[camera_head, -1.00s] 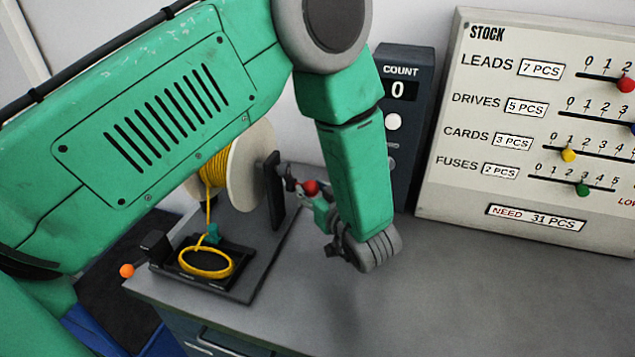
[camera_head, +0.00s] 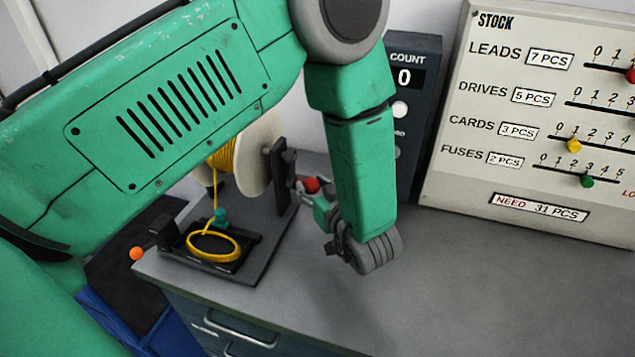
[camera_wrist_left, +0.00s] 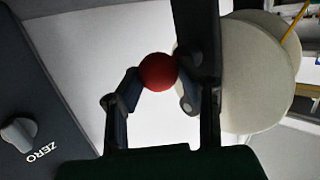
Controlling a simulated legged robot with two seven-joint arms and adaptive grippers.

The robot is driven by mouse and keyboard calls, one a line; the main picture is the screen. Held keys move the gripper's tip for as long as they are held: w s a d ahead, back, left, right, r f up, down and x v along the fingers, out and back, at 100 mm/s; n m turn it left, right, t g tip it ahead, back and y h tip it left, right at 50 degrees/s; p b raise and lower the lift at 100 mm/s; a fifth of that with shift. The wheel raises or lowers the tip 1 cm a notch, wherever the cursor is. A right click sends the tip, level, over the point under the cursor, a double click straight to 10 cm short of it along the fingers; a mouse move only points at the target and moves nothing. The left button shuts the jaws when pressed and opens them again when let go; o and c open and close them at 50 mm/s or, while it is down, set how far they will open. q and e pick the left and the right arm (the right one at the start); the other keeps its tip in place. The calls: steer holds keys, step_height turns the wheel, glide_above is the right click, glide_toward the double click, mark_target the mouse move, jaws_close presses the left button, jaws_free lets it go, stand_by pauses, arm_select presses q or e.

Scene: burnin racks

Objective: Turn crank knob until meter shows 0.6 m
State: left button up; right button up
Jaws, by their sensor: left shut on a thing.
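The red crank knob (camera_head: 312,185) sits beside the black upright of the spool stand (camera_head: 281,180). My left gripper (camera_head: 309,191) is shut on it from the right. In the left wrist view the red knob (camera_wrist_left: 158,72) lies between the two fingers of my left gripper (camera_wrist_left: 160,84). The white spool (camera_head: 258,150) carries yellow wire (camera_head: 214,243), which runs down to a loop on the black base. The dark count meter (camera_head: 405,80) reads 0 in its upper window; its lower part is partly hidden by my left arm. My right gripper is not in view.
The stock board (camera_head: 540,130) with coloured sliders stands at the right back. An orange ball (camera_head: 137,254) is at the table's left edge. The grey table top (camera_head: 480,290) is clear at the front right. A ZERO knob (camera_wrist_left: 19,134) shows in the left wrist view.

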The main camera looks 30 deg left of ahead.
arm_select(q)
steer(key=o, duration=1)
steer(key=shift+w+a+r, duration=0.1)
steer(key=shift+a+r, duration=0.05)
steer(key=shift+r, duration=0.1)
steer(key=shift+o, duration=1.1)
steer(key=shift+f, duration=0.1)
steer(key=v, duration=1.2)
steer(key=shift+s+a+f, duration=0.1)
steer(key=shift+s+f, duration=0.15)
